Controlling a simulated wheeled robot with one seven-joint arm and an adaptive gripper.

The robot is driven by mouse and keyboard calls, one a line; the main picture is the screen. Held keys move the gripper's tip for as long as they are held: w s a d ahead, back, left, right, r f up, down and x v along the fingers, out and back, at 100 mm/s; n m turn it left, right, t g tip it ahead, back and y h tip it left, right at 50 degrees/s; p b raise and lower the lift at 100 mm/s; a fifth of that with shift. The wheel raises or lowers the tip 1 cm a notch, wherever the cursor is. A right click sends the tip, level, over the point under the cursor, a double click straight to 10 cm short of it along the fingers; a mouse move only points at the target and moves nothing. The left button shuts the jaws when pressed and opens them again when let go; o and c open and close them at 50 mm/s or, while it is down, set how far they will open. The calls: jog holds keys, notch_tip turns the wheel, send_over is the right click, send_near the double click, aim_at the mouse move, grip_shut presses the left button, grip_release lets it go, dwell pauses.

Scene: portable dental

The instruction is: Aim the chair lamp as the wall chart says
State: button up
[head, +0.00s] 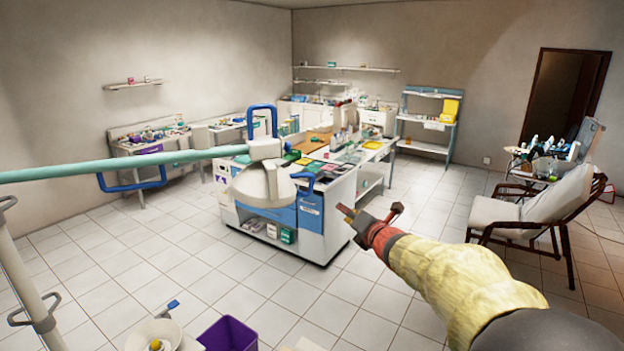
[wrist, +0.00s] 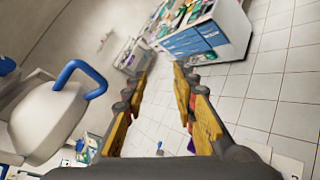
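The chair lamp has a white rounded head (head: 264,187) on a pale green arm (head: 110,165) that comes in from the left in the head view. The lamp head also shows at the left of the wrist view (wrist: 45,120), with a blue handle (wrist: 82,75). My gripper (head: 370,217) is right of and below the lamp, apart from it. In the wrist view its fingers (wrist: 165,85) are spread with nothing between them. I see no wall chart.
A white and blue island cabinet (head: 310,215) covered with supplies stands behind the lamp. A purple bin (head: 228,335) and a white basin (head: 152,335) are at the bottom. A reclining chair (head: 540,205) stands at right. Tiled floor is clear between island and chair.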

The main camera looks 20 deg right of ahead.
aim_at(312, 189)
jog(key=w+a+r+n+t+y, duration=0.2)
jog(key=a+r+n+y, duration=0.2)
jog(key=a+r+n, duration=0.45)
jog(key=shift+n, duration=0.75)
jog(key=w, duration=0.2)
jog(key=w+f+p, duration=0.1)
jog(key=w, duration=0.1)
jog(key=w+d+f, duration=0.1)
jog(key=w, duration=0.1)
jog(key=shift+w, duration=0.4)
jog(key=shift+d, duration=0.1)
grip_shut()
